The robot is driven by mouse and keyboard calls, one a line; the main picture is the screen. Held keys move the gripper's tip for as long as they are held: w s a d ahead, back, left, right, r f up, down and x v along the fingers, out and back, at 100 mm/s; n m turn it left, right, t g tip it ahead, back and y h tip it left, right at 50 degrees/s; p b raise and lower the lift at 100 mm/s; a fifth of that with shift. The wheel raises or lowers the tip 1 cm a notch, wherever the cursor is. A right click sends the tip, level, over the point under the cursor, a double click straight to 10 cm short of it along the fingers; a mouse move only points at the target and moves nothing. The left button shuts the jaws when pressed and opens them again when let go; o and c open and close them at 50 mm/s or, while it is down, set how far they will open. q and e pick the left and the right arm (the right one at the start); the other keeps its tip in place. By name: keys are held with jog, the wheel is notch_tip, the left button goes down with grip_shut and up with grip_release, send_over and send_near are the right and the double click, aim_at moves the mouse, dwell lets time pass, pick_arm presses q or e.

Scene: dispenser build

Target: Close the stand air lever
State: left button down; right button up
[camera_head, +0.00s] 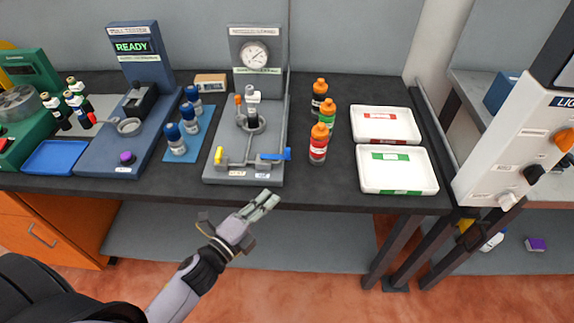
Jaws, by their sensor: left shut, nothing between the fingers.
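The grey stand (243,173) is at the middle of the dark bench, with a round gauge (255,55) on its tall back panel. At its front a blue lever (274,156) lies roughly level and points right. A yellow lever (219,155) sits at the front left and stands upright. Which of the two is the air lever cannot be told, as the small labels are unreadable. My left gripper (268,199) is shut and empty, in front of the bench edge, just below and apart from the stand's front. My right gripper is not in view.
Capped bottles (318,146) stand right of the stand, beside white trays (397,172). A blue mat with vials (175,139) and a blue-grey READY station (132,47) are to the left. A white panel with knobs (510,130) rises at far right.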

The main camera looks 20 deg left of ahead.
pick_arm(q)
jog(key=p+x, duration=0.2)
jog(key=x, duration=0.7)
jog(key=shift+r, duration=0.15)
jog(key=shift+w+a+p, duration=0.25)
jog(key=shift+w+p, duration=0.05)
jog(key=shift+w, duration=0.3)
jog(key=shift+w+a+p, duration=0.25)
jog(key=shift+w+a, duration=0.05)
jog(key=shift+w, duration=0.25)
jog(key=shift+w+a, duration=0.45)
jog(key=shift+w, duration=0.2)
jog(key=shift+w, duration=0.1)
